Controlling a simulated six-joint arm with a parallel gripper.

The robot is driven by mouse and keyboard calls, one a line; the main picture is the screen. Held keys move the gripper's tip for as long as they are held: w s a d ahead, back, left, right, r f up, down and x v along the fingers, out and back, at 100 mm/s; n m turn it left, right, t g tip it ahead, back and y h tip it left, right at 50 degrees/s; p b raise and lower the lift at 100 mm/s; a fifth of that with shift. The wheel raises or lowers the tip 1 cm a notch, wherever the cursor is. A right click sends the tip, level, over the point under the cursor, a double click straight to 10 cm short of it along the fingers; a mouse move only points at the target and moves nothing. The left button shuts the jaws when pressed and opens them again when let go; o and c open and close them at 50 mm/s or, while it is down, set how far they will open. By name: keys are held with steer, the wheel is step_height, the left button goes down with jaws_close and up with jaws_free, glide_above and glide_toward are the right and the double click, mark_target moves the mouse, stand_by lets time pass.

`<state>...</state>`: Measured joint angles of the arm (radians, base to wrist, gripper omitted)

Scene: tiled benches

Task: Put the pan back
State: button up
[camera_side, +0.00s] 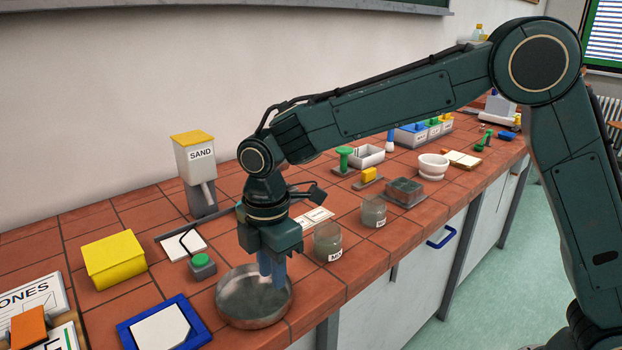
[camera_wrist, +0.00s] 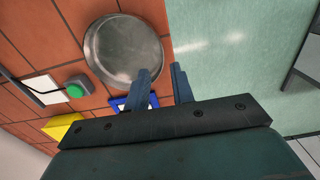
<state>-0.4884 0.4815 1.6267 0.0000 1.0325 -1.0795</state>
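The pan (camera_side: 236,308), a round shallow metal dish, sits on the tiled bench near its front edge. In the wrist view the pan (camera_wrist: 118,48) shows at the upper middle, with nothing visible in it. My gripper (camera_side: 271,284) points down over the right part of the pan in the side view. In the wrist view its fingers (camera_wrist: 162,70) are apart with a gap between them, near the pan's rim. They hold nothing that I can see. I cannot tell whether the fingertips touch the pan or straddle its rim.
A blue-framed white pad (camera_side: 158,330), a green button (camera_side: 202,262) and a yellow box (camera_side: 114,260) stand left of the pan. A sand dispenser (camera_side: 197,162) is behind. Two glass jars (camera_side: 327,240) stand close to the right. The bench edge drops off in front.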

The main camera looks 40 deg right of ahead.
steer(key=shift+r, duration=2.2)
steer(key=shift+d, duration=0.1)
steer(key=s+d+r+m+t, duration=0.1)
steer(key=s+d+r+m, duration=0.35)
steer(key=d, duration=0.25)
steer(key=s+d+r+m+t, duration=0.2)
steer(key=s+d+r+m, duration=0.25)
steer(key=d, duration=0.25)
steer(key=s+d+f+m+t, duration=0.1)
steer(key=s+d+m, duration=0.3)
steer(key=s, duration=0.3)
steer(key=s+d+f+m+t, duration=0.1)
steer(key=s+d+m, duration=0.3)
steer(key=s, duration=0.4)
steer(key=shift+s+d+f+m+t, duration=0.15)
steer(key=shift+s+f+m+t, duration=0.15)
steer(key=shift+m, duration=0.2)
